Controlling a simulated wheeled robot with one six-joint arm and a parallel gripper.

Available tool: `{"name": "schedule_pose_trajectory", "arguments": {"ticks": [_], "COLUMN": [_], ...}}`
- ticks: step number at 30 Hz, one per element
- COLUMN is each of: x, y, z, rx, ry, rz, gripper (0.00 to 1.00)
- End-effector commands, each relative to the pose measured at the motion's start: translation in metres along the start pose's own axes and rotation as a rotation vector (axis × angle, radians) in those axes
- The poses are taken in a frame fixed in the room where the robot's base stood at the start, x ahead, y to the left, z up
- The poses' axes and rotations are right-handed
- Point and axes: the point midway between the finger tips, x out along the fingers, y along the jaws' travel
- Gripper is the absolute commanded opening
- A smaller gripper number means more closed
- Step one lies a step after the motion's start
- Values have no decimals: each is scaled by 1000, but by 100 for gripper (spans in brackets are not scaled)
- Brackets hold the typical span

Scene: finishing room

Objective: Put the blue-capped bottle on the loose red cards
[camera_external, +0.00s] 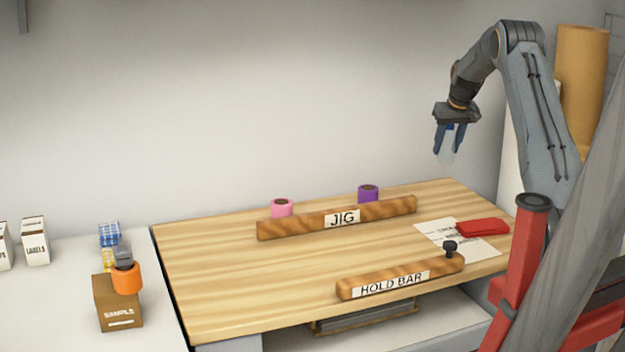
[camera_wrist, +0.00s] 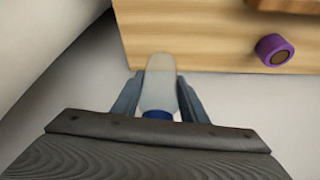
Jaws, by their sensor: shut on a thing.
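My gripper (camera_external: 446,142) is shut on the blue-capped bottle (camera_external: 446,152) and holds it in the air above the back right part of the table. In the wrist view the bottle (camera_wrist: 159,88) has a pale, translucent body between the two fingers, and its blue cap (camera_wrist: 158,114) is towards the palm. The loose red cards (camera_external: 483,227) lie in a small stack on a white printed sheet at the right of the table, below the bottle and to its right.
A wooden bar marked JIG (camera_external: 300,222) and a HOLD BAR (camera_external: 400,278) with a black knob lie on the wooden table (camera_external: 215,270). Pink (camera_external: 282,208) and purple (camera_external: 368,193) rolls stand behind the jig. A SAMPLE box (camera_external: 118,303) with an orange item stands left.

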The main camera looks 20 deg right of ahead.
Motion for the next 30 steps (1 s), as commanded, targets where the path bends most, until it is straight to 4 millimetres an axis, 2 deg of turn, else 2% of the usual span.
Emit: {"name": "schedule_pose_trajectory", "arguments": {"ticks": [5,18,21,25,28,30], "x": [-31,-101,-110,-116,-113,-103], "y": [6,8,6,5,4,4], "z": [42,186,211,231,240,247], "rx": [-5,-10,-10,-10,-10,-10], "ry": [0,4,2,1,-1,-4], "rz": [-12,-8,-4,1,2,1], "gripper": [18,18,18,18,18,18]}}
